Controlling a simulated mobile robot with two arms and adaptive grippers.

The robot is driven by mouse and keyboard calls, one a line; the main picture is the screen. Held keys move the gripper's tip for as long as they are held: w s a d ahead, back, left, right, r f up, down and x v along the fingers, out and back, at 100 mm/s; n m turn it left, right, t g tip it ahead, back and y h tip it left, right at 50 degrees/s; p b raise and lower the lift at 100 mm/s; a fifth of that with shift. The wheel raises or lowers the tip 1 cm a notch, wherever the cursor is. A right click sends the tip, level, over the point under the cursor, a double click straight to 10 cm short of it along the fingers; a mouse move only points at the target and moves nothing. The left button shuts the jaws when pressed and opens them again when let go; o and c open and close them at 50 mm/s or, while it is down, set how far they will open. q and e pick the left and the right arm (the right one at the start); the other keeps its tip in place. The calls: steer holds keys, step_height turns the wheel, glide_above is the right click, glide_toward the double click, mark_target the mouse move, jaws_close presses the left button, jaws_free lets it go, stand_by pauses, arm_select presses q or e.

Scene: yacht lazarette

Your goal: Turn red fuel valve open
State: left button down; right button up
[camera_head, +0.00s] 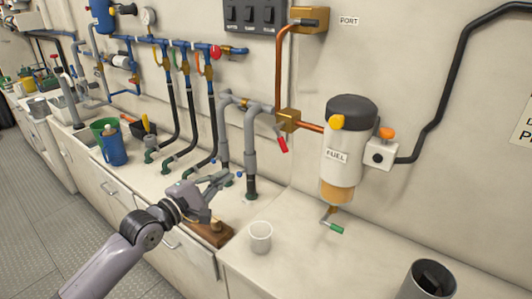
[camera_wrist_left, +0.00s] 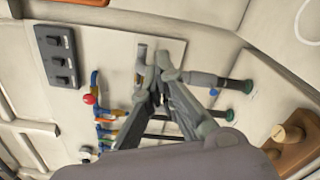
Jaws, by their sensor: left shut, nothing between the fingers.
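The red valve handle (camera_head: 282,144) hangs tilted below a brass block (camera_head: 288,120) on the copper fuel pipe, left of the white cylinder labelled FUEL (camera_head: 345,150). My left gripper (camera_head: 226,177) is in front of the grey hose-end pipes, below and left of the red handle, and apart from it. Its fingers are shut with nothing between them; they also show in the left wrist view (camera_wrist_left: 160,86). I cannot make out the red handle in the wrist view. My right gripper is not in view.
Grey pipes (camera_head: 250,150) rise between my gripper and the wall. A green-handled drain tap (camera_head: 332,227) hangs under the cylinder. A dark round canister (camera_head: 430,280) stands front right.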

arm_select(q)
steer(key=w+d+r+h+p, duration=0.1)
steer(key=w+d+r+p, duration=0.3)
steer(key=d, duration=0.6)
steer(key=shift+w+d+r, duration=0.4)
steer(key=shift+w+r, duration=0.2)
steer(key=shift+r, duration=0.05)
steer(key=shift+s+d+n+p, duration=0.1)
steer(key=shift+n+p, duration=0.25)
steer(key=shift+n, duration=0.05)
